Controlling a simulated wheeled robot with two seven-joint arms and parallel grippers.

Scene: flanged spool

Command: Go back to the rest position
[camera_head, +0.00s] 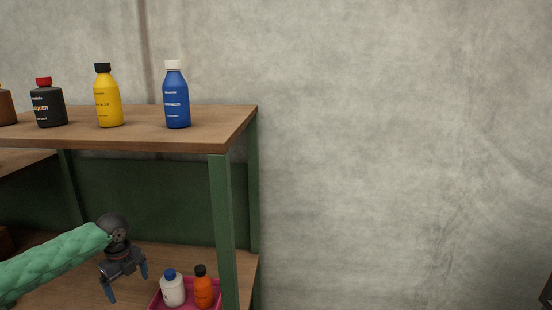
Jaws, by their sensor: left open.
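My left arm, in a green quilted sleeve, comes in from the lower left in the head view. Its dark gripper (126,284) points down over the lower shelf, fingers apart and with nothing between them. It is just left of a pink tray (157,301), apart from the bottles in it. My right gripper does not show clearly; only a small dark piece is at the lower right edge. No spool is in view.
A shelf unit has a wooden top (140,135) and a green post (222,225). On top stand a black bottle (47,105), a yellow bottle (108,100) and a blue bottle (176,100). The tray holds a white bottle (173,291) and an orange bottle (203,292). A bare wall fills the right.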

